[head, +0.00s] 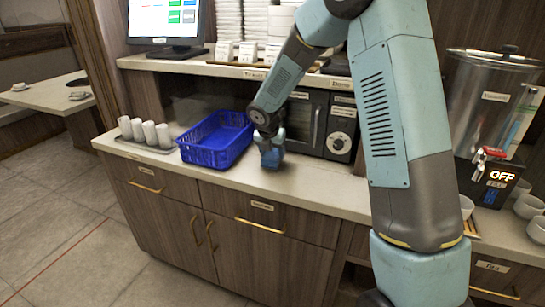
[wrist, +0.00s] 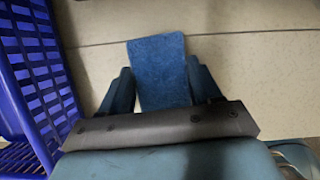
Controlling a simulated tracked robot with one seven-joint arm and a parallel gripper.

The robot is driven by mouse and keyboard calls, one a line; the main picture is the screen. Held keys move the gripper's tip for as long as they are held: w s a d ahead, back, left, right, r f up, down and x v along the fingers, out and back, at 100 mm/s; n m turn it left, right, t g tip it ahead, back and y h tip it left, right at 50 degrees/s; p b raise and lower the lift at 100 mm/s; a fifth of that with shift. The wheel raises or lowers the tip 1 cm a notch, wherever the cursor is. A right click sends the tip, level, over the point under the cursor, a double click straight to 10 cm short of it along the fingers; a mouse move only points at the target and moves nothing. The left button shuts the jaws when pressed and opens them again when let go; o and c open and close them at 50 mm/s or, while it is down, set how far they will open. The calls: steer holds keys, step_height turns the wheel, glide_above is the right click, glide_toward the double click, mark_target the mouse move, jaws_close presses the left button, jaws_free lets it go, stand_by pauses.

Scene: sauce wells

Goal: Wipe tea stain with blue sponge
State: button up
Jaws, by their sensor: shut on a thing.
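A blue sponge (wrist: 160,72) is between the two fingers of my gripper (wrist: 163,88) in the wrist view. The gripper is shut on it, with a finger along each side. In the head view my gripper (head: 268,142) points down over the pale countertop (head: 300,180), just right of the blue basket. The sponge (head: 272,160) is low at the counter; I cannot tell whether it touches the surface. I cannot make out a tea stain in either view; the sponge and gripper hide part of the counter.
A blue basket (head: 232,118) stands close left of my gripper and also shows in the wrist view (wrist: 68,88). White cups (head: 150,133) stand on a tray farther left. A dark oven (head: 305,120) is behind. A metal dispenser (head: 487,90) stands at the right. Counter in front is clear.

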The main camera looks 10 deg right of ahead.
steer(key=shift+r, duration=2.1)
steer(key=shift+r, duration=1.5)
